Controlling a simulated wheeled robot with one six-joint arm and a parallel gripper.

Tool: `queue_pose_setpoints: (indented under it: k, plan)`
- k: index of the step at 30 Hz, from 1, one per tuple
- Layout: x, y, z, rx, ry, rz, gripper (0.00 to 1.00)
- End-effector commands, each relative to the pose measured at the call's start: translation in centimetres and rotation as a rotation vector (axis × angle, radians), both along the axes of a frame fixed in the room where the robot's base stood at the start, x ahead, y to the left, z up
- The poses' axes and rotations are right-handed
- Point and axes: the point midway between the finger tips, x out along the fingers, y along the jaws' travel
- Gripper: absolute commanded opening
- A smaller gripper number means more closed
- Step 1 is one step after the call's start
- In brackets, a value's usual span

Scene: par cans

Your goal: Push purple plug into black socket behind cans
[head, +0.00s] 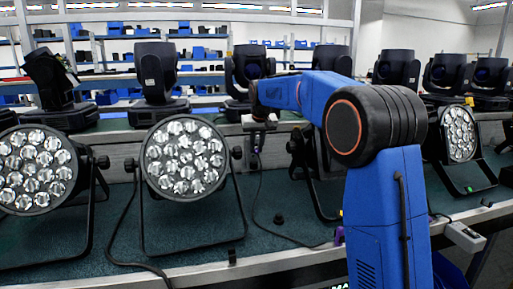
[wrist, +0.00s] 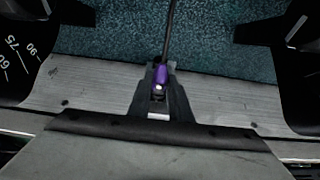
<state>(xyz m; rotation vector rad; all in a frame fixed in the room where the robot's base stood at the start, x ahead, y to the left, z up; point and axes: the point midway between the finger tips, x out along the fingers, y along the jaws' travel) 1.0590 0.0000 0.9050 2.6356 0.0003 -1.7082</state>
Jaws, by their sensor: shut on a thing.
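The purple plug (wrist: 161,76) shows in the wrist view between the dark fingers of my gripper (wrist: 160,84), which is shut on it. Its black cable (wrist: 168,40) runs away over the teal surface. In the head view my gripper (head: 259,127) hangs at the metal rail behind the cans, right of the middle can, with the cable below it. The cans (head: 187,158) are black par lights with several clear lenses. The black socket cannot be made out; the fingers and the plug may hide it, and whether the plug touches it I cannot tell.
Another can (head: 38,170) stands at the left and one (head: 460,133) at the right. Black moving-head lights (head: 157,75) line the shelf behind. A small purple thing (head: 339,236) sits at the front edge beside my arm. Teal bench (head: 275,205) is partly clear, with loose cable.

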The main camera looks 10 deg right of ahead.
Motion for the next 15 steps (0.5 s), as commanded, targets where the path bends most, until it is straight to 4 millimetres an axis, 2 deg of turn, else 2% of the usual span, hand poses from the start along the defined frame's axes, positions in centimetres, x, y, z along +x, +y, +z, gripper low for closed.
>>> queue_pose_setpoints:
  k: [15]
  plan:
    - [0.45,0.0,0.0,0.0,0.0,0.0,0.0]
